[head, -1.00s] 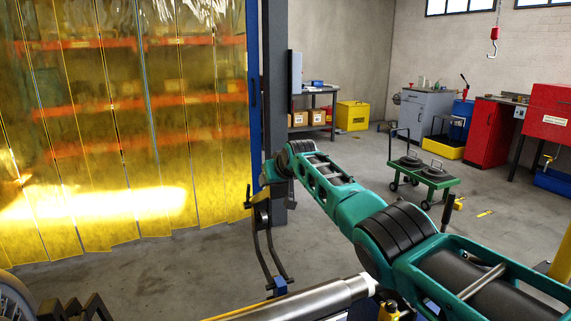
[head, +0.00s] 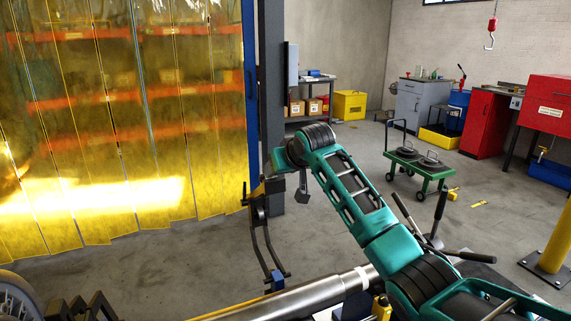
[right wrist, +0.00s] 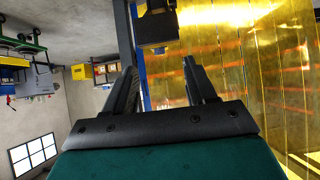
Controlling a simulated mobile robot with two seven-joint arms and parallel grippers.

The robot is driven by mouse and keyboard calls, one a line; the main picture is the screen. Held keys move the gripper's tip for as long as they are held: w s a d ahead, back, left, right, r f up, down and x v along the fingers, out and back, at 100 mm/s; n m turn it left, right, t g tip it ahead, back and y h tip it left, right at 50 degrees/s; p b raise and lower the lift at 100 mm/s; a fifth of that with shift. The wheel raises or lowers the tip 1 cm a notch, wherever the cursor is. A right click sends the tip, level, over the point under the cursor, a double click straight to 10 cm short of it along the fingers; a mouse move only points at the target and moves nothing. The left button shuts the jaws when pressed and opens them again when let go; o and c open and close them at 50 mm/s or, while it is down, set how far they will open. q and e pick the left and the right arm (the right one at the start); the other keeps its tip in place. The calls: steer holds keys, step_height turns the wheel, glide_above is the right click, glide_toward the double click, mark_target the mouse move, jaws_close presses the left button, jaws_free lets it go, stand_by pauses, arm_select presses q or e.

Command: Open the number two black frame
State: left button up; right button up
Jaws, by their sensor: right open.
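A black frame (head: 262,235) of two bent bars stands upright behind the steel shaft (head: 300,298), with a blue block at its lower end and yellow-edged black parts at its top. No number is readable on it. Another black framework (head: 78,310) is cut off at the bottom left. My right arm reaches in from the right; its wrist is above and right of the upright frame's top. In the right wrist view my right gripper (right wrist: 160,68) is open and empty, with a dark block (right wrist: 157,28) beyond its fingers, apparently apart from them. My left gripper is not in view.
A yellow strip curtain (head: 120,130) and a dark post (head: 271,80) stand behind the frame. A green trolley (head: 420,170), a yellow post (head: 556,245) and red cabinets (head: 484,125) are at the right. Dark handles (head: 425,225) rise beside my right arm. The floor between is open.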

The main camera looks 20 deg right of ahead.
steer(key=shift+v, duration=1.3)
steer(key=shift+c, duration=0.5)
